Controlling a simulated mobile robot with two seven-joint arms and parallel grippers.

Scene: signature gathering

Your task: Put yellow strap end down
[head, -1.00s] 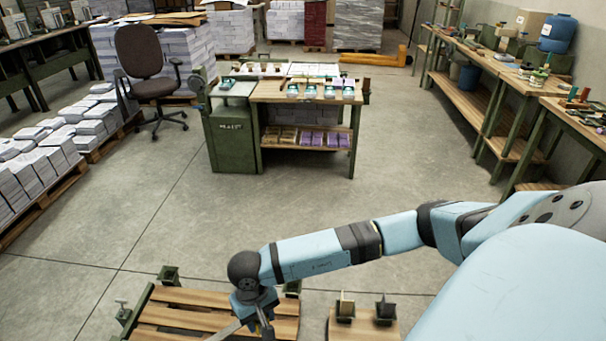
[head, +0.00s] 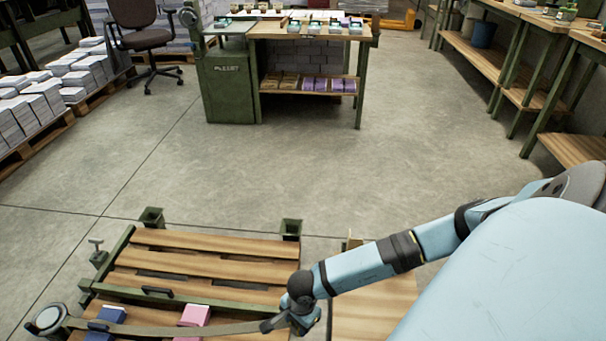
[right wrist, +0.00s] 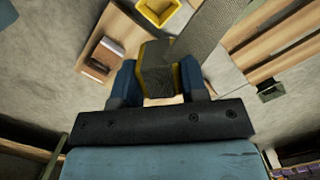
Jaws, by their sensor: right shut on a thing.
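My right gripper (head: 290,328) is low in the head view, over the right side of a slatted wooden pallet bench. In the right wrist view the right gripper (right wrist: 157,82) is shut on the yellow strap end (right wrist: 156,72), a dark block with yellow edges. The grey-brown strap (head: 160,329) runs left from the gripper across the bench to a round reel (head: 48,318). It also shows in the right wrist view (right wrist: 200,38). The strap end is mostly hidden by the gripper in the head view. My left gripper is out of view.
The bench (head: 200,242) has green corner posts and a crossbar. A blue block (head: 105,318) and a pink block (head: 194,316) lie near the strap. A wooden board (head: 375,300) is right of the bench. A yellow bin (right wrist: 157,12) shows in the right wrist view. Open floor lies beyond.

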